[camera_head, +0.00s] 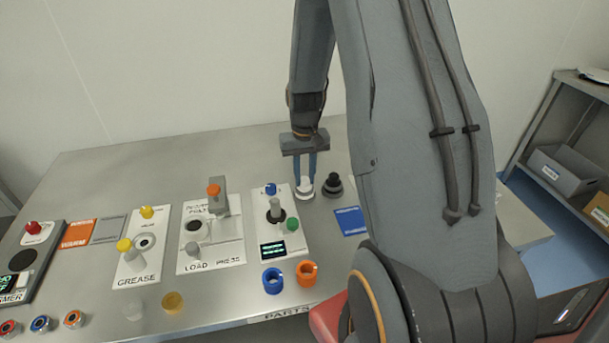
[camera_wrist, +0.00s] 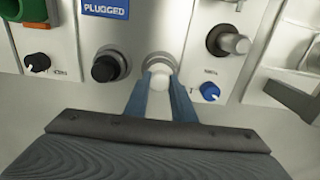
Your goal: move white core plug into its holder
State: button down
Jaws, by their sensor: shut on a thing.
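My gripper (camera_head: 304,180) points down, shut on the white core plug (camera_head: 305,189). In the wrist view, the white plug (camera_wrist: 160,80) is between my two blue fingertips (camera_wrist: 160,88). A round silver ring, which looks like a holder (camera_wrist: 157,62), shows just behind the plug. I cannot tell whether the plug is seated in it or just above it. A black plug (camera_head: 332,184) stands close to the right of my gripper in the head view. In the wrist view, the black plug (camera_wrist: 105,67) sits in a similar round holder, left of my fingers.
A blue "PLUGGED" label (camera_wrist: 115,8) lies near the holders. A panel with a blue knob (camera_head: 270,188) and green knob (camera_head: 292,224) stands left of my gripper. A blue ring (camera_head: 273,281) and an orange ring (camera_head: 307,274) lie nearer. The bench behind is clear.

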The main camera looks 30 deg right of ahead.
jog(key=shift+f, duration=0.2)
jog(key=c, duration=1.4)
grip_release()
jog(key=shift+r, duration=0.15)
jog(key=shift+r+b, duration=1.05)
jog(key=shift+r, duration=2.75)
jog(key=shift+a, duration=0.1)
jog(key=s+a+r+n, duration=0.1)
jog(key=s+a+r, duration=0.1)
jog(key=s+a, duration=0.4)
jog(key=shift+a+r+t, duration=0.3)
jog(key=shift+a+r, duration=0.05)
jog(key=shift+a, duration=0.65)
jog(key=s+a, duration=0.2)
jog(key=s, duration=0.1)
jog(key=s+a+n, duration=0.1)
jog(key=s+a, duration=0.1)
jog(key=s, duration=0.1)
jog(key=s+a+r+n, duration=0.1)
jog(key=s+a, duration=0.2)
jog(key=shift+t, duration=0.4)
jog(key=shift+c, duration=0.3)
